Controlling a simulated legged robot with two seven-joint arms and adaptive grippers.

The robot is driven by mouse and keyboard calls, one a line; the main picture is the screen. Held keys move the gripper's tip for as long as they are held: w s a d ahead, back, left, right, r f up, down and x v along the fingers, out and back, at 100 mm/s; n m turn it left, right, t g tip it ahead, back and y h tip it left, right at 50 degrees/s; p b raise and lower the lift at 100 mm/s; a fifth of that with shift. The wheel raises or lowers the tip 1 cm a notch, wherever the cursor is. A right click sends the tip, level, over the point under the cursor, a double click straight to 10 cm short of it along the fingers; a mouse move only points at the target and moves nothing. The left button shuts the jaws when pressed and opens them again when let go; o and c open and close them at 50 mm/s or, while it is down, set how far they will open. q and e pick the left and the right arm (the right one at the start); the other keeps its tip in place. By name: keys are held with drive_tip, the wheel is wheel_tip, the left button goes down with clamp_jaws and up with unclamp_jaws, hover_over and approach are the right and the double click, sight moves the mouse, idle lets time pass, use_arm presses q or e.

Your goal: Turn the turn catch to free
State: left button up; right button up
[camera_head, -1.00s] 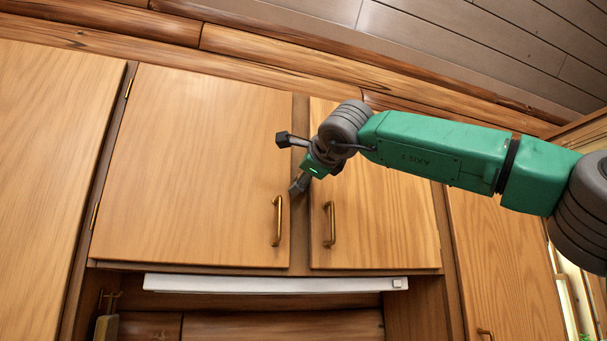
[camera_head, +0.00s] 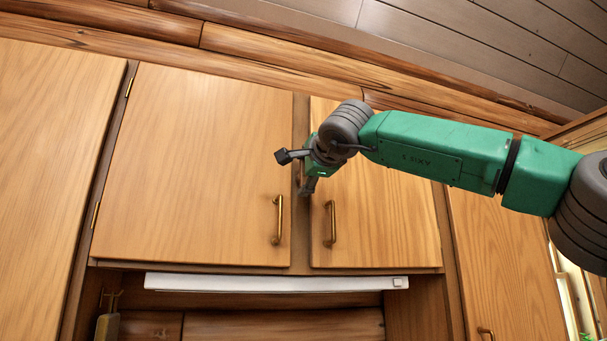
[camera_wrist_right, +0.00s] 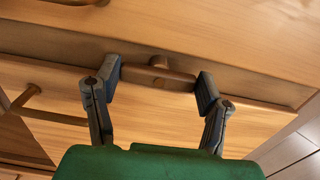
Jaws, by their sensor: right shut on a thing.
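The turn catch (camera_wrist_right: 158,78) is a small brown bar with a round knob at its middle. In the right wrist view it lies roughly along the strip between two cabinet doors. My right gripper (camera_wrist_right: 159,84) has one dark finger pad at each end of the bar and is shut on it. In the head view, my right gripper (camera_head: 307,184) is at the strip between the doors, above the handles, and largely hides the catch. The left door (camera_head: 195,165) and the right door (camera_head: 380,205) look closed. My left gripper is not in view.
Brass handles hang on the left door (camera_head: 278,220) and right door (camera_head: 330,223), just below my gripper. A white range-hood-like strip (camera_head: 275,284) runs under the doors. Log beams and the ceiling are above. The front of the left door is clear.

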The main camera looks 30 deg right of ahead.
drive_tip(key=shift+w+f, duration=0.1)
drive_tip(key=shift+f, duration=0.15)
drive_tip(key=o, duration=1.2)
drive_tip(key=shift+w+d, duration=0.1)
drive_tip(key=shift+w, duration=0.15)
drive_tip(key=shift+s, duration=0.3)
drive_tip(key=shift+v, duration=5.55)
drive_tip(key=shift+f, duration=0.1)
